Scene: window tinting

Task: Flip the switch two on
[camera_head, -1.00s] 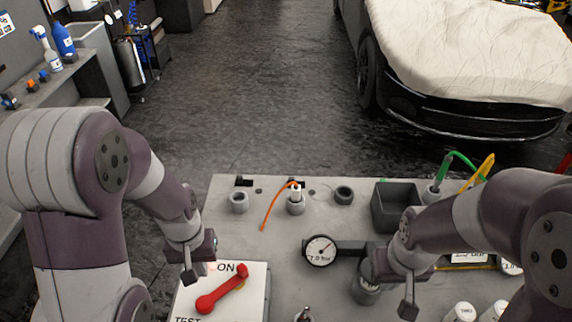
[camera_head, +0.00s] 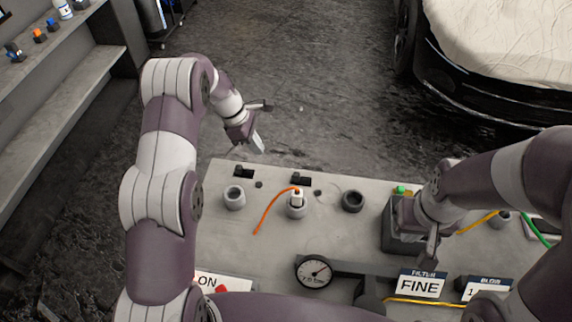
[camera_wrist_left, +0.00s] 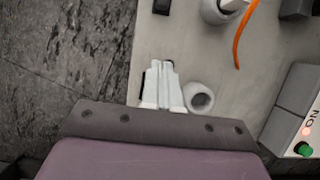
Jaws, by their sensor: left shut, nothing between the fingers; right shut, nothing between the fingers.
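Two small black blocks, a left one (camera_head: 243,172) and a right one (camera_head: 301,180), sit along the back edge of the grey bench; I cannot tell which switch is number two. My left gripper (camera_head: 258,146) is shut and empty, above the bench's back left corner. In the left wrist view its fingers (camera_wrist_left: 161,84) are together beside a grey ring-shaped holder (camera_wrist_left: 200,97), with a dark piece partly hidden behind them. My right gripper (camera_head: 430,247) is shut and empty, by the dark open box. A white ON panel (camera_head: 213,281) is mostly hidden by my left arm.
An orange cable (camera_head: 268,208) runs from a middle holder (camera_head: 296,207). An empty-looking holder (camera_head: 353,201), a gauge (camera_head: 314,271) and a FINE filter sign (camera_head: 422,284) stand on the bench (camera_head: 250,240). A covered car (camera_head: 500,50) is behind; floor lies between.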

